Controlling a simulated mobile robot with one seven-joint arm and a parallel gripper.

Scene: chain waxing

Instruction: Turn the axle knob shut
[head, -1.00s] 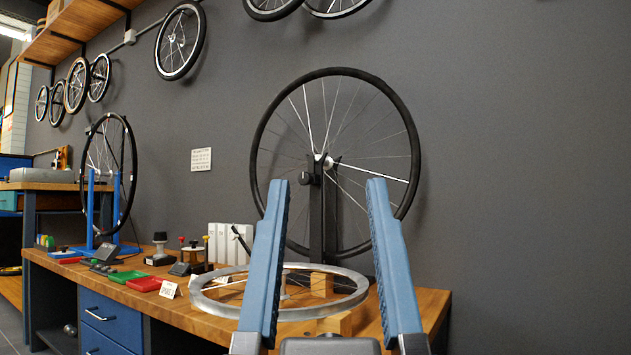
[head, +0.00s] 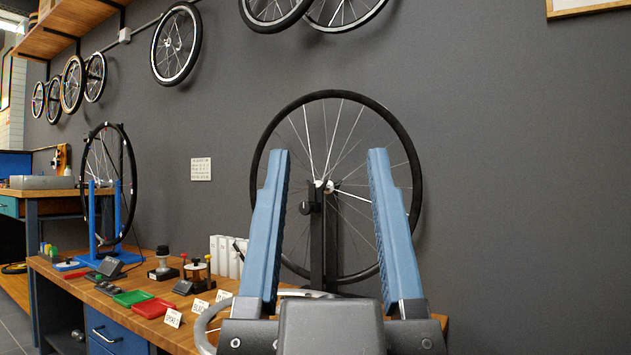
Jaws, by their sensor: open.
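The axle knob (head: 305,207) is a small dark knob at the hub of the large black-tyred wheel (head: 413,156). The wheel is held upright on a black stand (head: 317,255) at the right part of the bench. My gripper (head: 329,155) is open, with two blue fingers pointing up and forward. The knob and hub appear between the fingers in the picture, with nothing held. The knob looks farther off than the fingertips, and I cannot tell the exact gap. My gripper's body hides the stand's foot and much of the bench below it.
A silver rim (head: 204,330) lies on the wooden bench, mostly hidden behind my gripper. Small cards, a red tray (head: 155,307) and a green tray (head: 132,297) lie to the left. A second wheel stands in a blue stand (head: 92,220). The wall right of the large wheel is clear.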

